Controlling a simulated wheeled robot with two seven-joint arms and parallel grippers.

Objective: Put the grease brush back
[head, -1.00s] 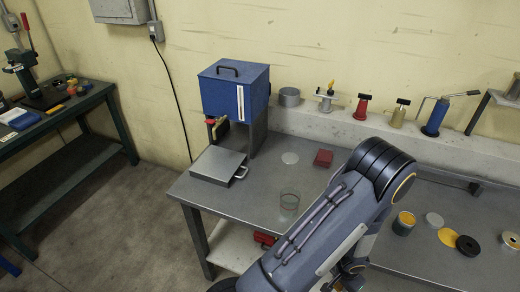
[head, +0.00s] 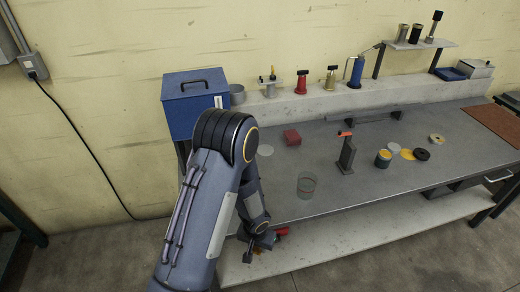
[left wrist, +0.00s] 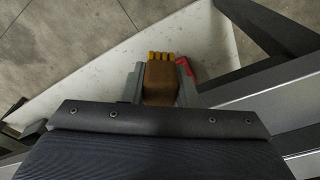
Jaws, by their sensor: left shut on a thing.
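My left gripper (head: 262,240) is low at the front edge of the bench, beside the lower shelf. In the left wrist view, its fingers (left wrist: 160,82) are shut on a brown block with several yellow tips, which looks like the grease brush (left wrist: 160,78). The brush's far end points away from the wrist, over the pale shelf. My right gripper is in neither view.
A red thing (left wrist: 187,67) is close to the right finger. The pale lower shelf (head: 340,250) is mostly clear.

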